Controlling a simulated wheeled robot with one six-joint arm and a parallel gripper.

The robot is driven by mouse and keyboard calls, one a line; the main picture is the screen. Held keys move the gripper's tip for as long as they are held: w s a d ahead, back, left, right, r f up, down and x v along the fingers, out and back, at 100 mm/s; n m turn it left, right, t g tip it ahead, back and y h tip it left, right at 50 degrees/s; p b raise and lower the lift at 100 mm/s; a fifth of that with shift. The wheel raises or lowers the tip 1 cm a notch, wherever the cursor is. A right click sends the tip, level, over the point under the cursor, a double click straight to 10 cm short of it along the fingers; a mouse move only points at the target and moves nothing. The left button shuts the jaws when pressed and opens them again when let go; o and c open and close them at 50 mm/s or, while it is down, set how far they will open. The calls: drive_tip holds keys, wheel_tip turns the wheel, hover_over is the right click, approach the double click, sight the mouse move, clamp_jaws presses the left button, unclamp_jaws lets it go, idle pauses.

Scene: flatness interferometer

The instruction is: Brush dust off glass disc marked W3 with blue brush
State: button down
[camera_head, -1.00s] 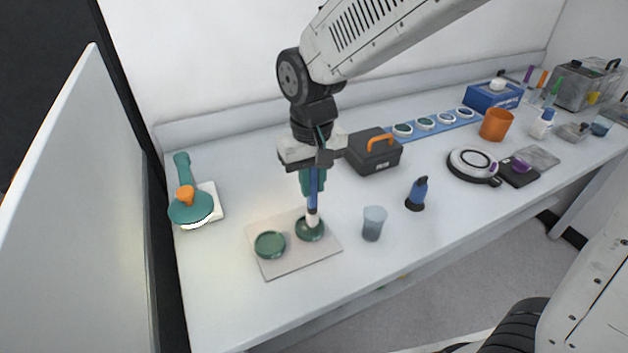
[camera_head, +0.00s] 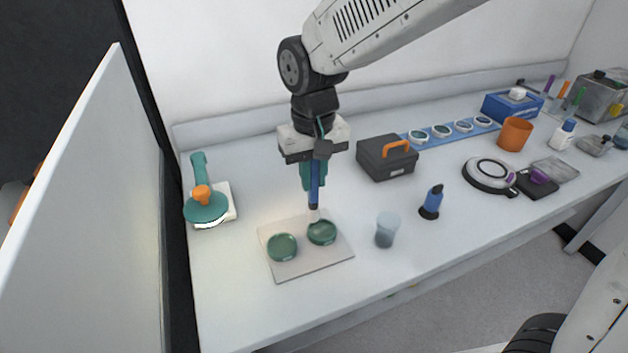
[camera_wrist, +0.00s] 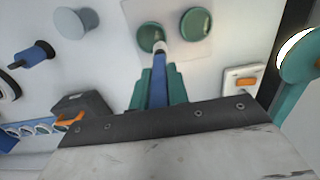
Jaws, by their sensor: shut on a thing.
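My gripper (camera_head: 314,184) points down with its teal fingers shut on the blue brush (camera_head: 314,198). The brush is upright, pale bristles down, at the back-left edge of the right green glass disc (camera_head: 323,234). I cannot tell if the bristles touch it. A second green glass disc (camera_head: 282,247) lies to its left on the same pale mat (camera_head: 300,268). In the wrist view, the blue brush (camera_wrist: 158,88) reaches to the edge of one glass disc (camera_wrist: 149,36), with the other glass disc (camera_wrist: 195,23) beside it. No W3 mark or dust is legible.
A frosted cup (camera_head: 386,232) stands right of the mat, with a blue-topped item (camera_head: 431,203) beyond. A dark toolbox (camera_head: 386,160) is behind. The front bench strip is clear.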

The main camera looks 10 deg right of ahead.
drive_tip(key=shift+r, duration=2.05)
drive_tip(key=shift+f, duration=0.1)
drive_tip(key=shift+s+f, duration=0.2)
drive_tip(key=shift+f, duration=1.25)
drive_tip(key=shift+s+f, duration=0.2)
drive_tip(key=shift+f, duration=1.75)
